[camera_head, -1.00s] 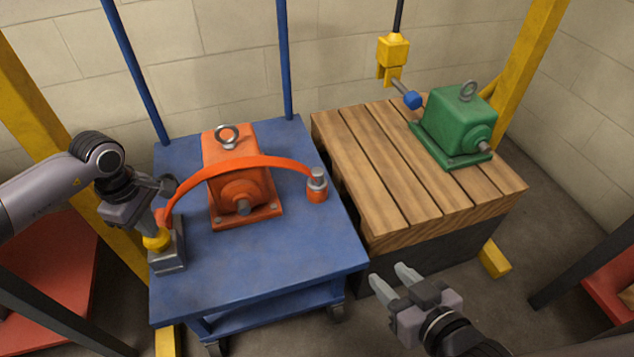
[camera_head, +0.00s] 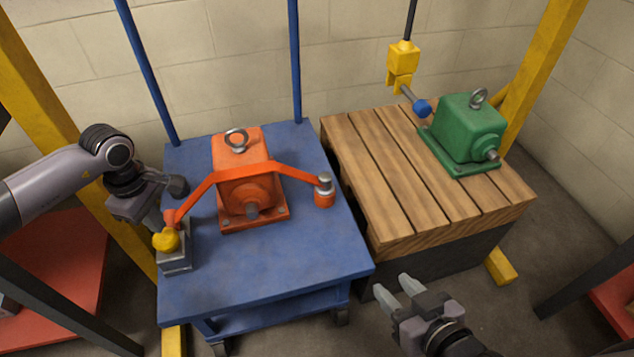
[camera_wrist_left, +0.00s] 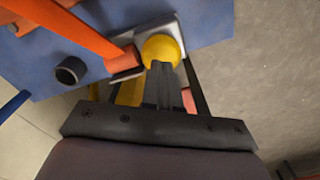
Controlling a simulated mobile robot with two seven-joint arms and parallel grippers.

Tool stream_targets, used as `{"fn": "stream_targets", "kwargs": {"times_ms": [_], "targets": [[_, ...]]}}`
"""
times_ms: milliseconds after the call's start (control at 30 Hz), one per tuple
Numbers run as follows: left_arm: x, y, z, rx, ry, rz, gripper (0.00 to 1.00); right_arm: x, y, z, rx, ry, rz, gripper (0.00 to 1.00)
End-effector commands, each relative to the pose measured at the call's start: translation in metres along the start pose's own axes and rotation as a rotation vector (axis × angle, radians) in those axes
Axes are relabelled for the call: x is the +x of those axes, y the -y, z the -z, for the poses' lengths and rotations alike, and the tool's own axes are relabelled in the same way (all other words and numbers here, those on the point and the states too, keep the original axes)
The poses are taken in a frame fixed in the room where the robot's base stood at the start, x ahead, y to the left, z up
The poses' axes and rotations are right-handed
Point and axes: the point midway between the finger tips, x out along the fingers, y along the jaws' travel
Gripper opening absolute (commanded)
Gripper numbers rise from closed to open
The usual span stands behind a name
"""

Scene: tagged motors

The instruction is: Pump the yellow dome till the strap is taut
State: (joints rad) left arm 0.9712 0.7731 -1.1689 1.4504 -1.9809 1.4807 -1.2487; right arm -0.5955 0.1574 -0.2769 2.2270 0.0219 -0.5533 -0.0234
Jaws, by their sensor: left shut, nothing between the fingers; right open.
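The yellow dome (camera_head: 166,241) sits on a grey metal block (camera_head: 175,263) at the left edge of the blue cart. The orange strap (camera_head: 199,190) rises from beside the dome, crosses the orange motor (camera_head: 246,192) in straight runs with bends at the motor, and ends at the right post (camera_head: 325,190). My left gripper (camera_head: 163,226) is shut and empty, its tips at the dome. In the left wrist view its fingertips (camera_wrist_left: 163,68) meet the edge of the dome (camera_wrist_left: 162,50); whether they press cannot be told. My right gripper (camera_head: 395,287) is open and empty, away from the cart.
The blue cart (camera_head: 270,270) has bare top in front of the motor. A wooden crate (camera_head: 375,185) to the right bears a green motor (camera_head: 466,133). A yellow hook block (camera_head: 402,62) hangs above it. Yellow posts (camera_head: 545,60) flank the scene.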

Motion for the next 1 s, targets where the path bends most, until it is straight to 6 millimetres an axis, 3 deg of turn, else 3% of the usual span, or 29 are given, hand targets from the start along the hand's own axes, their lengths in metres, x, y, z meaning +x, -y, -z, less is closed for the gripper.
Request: {"fn": "stream_targets", "kwargs": {"times_ms": [567, 1000], "targets": [[-0.001, 0.001, 0.000, 0.000, 0.000, 0.002, 0.00, 0.000, -0.002, 0.003, -0.002, -0.007, -0.006, 0.43], [-0.049, 0.000, 0.000, 0.001, 0.001, 0.002, 0.00, -0.017, -0.001, 0.034, -0.002, -0.008, -0.006, 0.43]]}}
